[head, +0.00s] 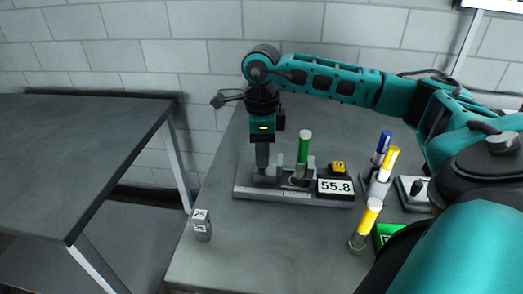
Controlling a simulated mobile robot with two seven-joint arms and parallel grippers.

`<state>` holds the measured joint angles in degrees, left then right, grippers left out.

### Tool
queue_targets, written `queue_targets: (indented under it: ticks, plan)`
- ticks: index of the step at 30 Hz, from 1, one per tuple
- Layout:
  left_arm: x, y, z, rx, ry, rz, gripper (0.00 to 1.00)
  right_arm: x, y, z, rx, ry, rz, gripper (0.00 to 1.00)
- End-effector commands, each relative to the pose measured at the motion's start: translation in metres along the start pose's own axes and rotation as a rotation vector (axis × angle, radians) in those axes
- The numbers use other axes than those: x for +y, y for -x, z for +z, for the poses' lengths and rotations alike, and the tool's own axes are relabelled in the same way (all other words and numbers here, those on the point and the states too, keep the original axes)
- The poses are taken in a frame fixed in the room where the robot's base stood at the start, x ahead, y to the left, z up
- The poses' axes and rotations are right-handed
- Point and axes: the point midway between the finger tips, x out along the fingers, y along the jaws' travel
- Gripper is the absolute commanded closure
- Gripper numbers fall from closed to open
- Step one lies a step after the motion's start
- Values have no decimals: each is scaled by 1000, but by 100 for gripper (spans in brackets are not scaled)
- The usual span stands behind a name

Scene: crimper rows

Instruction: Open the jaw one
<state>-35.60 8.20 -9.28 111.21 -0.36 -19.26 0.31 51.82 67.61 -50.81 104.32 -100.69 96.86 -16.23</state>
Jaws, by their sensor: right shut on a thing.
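A grey gauge-like fixture (272,192) lies on the grey table, with a display (335,187) reading 55.8 at its right end. A yellow button marked 0 (338,168) sits behind the display. A green-topped grey cylinder (303,152) stands upright at the middle of the fixture. My right gripper (263,168) points straight down over the left part of the fixture. It is shut on a small grey jaw (267,180), mostly hidden by the fingers, left of the cylinder and apart from it. My left gripper is not in view.
A blue-topped (381,148) and two yellow-topped cylinders (366,224) stand right of the fixture. A small labelled grey block (202,226) stands at front left. A box with a black knob (413,192) and a green item (386,234) are at right. Another table (80,150) is empty.

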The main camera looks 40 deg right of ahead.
Motion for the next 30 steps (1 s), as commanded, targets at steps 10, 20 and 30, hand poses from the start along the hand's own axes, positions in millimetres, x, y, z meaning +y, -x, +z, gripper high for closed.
queue_targets:
  ticks: [10,20,30]
  plan:
    - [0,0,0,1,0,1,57,0,0,0,-1,0,0,48]
    - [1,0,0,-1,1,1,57,0,6,0,-2,0,-1,47]
    - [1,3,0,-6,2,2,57,-1,72,1,-6,1,-4,47]
